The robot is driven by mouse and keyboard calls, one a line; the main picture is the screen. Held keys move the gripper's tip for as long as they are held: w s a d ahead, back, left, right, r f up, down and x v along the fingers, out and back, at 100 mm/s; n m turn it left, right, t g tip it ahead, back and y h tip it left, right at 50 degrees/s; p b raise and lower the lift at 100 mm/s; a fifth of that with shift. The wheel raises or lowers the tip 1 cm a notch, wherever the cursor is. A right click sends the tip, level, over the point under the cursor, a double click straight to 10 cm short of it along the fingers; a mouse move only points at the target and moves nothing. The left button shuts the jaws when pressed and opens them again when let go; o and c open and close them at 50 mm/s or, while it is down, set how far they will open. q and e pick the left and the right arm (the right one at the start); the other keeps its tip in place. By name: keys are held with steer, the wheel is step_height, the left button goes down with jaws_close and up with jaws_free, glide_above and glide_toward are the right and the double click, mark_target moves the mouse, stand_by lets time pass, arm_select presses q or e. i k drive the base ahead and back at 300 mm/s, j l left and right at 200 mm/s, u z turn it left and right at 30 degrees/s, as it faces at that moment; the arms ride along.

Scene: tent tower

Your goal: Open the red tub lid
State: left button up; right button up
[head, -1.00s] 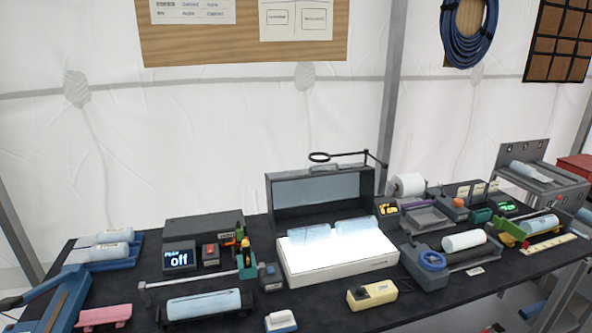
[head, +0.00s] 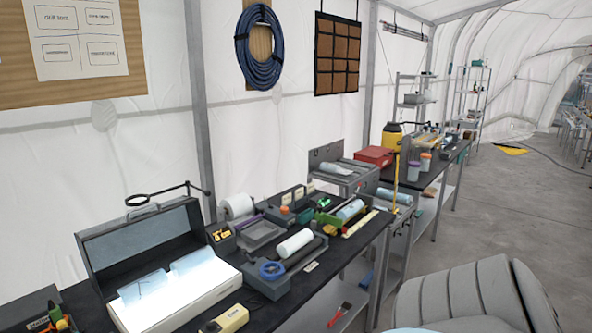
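A red box-like tub (head: 375,156) stands at the near end of the far bench, against the tent wall. It is small in the head view, and its top looks closed, but I cannot make out the lid's edge or catch. Neither of my grippers is in view, so I cannot see where they are relative to it.
The near black bench (head: 330,262) is crowded with instruments and pale rolls, with a glowing light box (head: 175,295) at left. Open grey floor (head: 500,205) lies to the right.

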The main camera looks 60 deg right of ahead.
mark_target(372, 152)
steer(key=z, duration=2.55)
steer(key=i+l+z, duration=0.3)
steer(key=i, duration=0.2)
steer(key=i+l+z, duration=0.15)
steer(key=i+z, duration=0.15)
steer(key=i, duration=0.15)
steer(key=i+z, duration=0.25)
steer(key=i, duration=0.25)
steer(key=i+u, duration=0.1)
steer(key=i, duration=0.4)
steer(key=i+l+u, duration=0.1)
steer(key=i, duration=0.45)
steer(key=i+l+u, duration=0.1)
steer(key=i, duration=0.4)
steer(key=i+l+u, duration=0.15)
steer(key=i+u, duration=0.15)
steer(key=u, duration=0.15)
steer(key=i+l+u, duration=0.25)
steer(key=u, duration=0.15)
steer(key=i+l+u, duration=0.25)
steer(key=u, duration=0.2)
steer(key=i+l+u, duration=0.2)
steer(key=l+u, duration=0.2)
steer(key=i+l+u, duration=0.1)
steer(key=l+u, duration=0.35)
